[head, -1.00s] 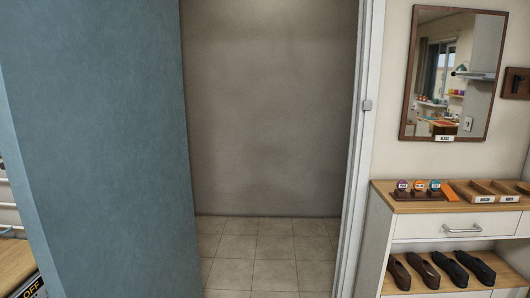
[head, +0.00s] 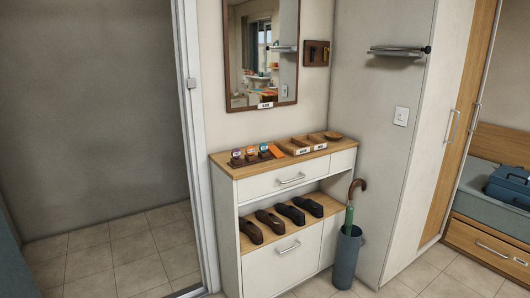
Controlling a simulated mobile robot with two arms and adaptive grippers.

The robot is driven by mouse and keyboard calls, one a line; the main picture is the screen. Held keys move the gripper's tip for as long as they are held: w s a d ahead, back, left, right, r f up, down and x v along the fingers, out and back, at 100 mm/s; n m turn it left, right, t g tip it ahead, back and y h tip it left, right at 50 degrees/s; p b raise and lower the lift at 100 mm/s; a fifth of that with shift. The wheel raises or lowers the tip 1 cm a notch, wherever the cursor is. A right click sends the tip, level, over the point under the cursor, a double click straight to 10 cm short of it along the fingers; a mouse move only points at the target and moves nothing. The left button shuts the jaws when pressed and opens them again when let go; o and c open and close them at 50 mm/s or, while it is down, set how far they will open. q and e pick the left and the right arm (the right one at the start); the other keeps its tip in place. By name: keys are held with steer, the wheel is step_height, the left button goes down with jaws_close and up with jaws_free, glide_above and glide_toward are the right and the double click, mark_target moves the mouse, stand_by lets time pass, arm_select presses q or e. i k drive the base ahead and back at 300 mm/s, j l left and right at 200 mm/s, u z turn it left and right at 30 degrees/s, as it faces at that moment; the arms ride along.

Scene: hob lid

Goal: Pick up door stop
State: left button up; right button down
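An orange wedge (head: 277,151), which looks like the door stop, lies on the wooden top of the white shoe cabinet (head: 229,168). It is just right of a dark stand (head: 249,162) with several small round coloured pieces, and left of a wooden divided tray (head: 296,146). Neither of my grippers is in the head view.
An open doorway with a tiled floor (head: 110,258) is at the left. Shoes (head: 270,220) sit on the cabinet's open shelf. A bin (head: 347,255) with an umbrella (head: 352,200) stands right of the cabinet. A bench drawer (head: 490,248) is at far right.

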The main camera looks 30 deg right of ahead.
mark_target(274, 151)
steer(key=z, duration=0.8)
